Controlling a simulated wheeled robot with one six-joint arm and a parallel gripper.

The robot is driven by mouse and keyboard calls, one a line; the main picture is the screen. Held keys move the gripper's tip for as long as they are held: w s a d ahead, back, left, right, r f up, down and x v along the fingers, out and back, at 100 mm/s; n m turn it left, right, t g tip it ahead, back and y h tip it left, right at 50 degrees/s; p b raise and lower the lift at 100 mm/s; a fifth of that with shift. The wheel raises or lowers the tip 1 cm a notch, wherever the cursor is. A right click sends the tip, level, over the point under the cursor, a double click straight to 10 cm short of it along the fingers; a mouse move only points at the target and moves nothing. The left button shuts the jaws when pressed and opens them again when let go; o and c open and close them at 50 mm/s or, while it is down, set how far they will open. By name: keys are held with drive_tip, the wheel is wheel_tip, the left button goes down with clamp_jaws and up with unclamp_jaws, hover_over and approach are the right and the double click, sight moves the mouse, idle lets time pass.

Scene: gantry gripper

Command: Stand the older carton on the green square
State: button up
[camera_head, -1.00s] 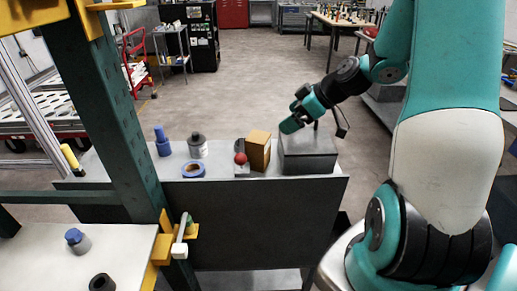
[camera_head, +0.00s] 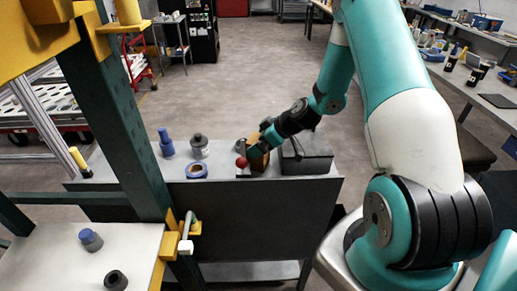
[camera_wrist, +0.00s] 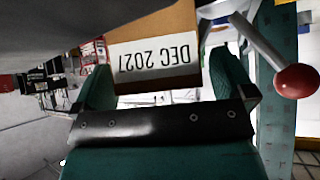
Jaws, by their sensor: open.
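In the wrist view the carton (camera_wrist: 185,25) shows a white label with an upside-down date, DEC and a year that looks like 2027; the last digit is not certain. My gripper (camera_wrist: 165,85) is open, with one finger on each side of the carton's near end. Whether the fingers touch it cannot be told. No second carton and no green square can be made out in these views.
A red ball-ended lever (camera_head: 241,162) stands close left of the carton, and it also shows in the wrist view (camera_wrist: 297,80). A dark grey box (camera_head: 312,162) is close right.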

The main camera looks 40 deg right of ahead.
drive_tip(key=c, duration=1.3)
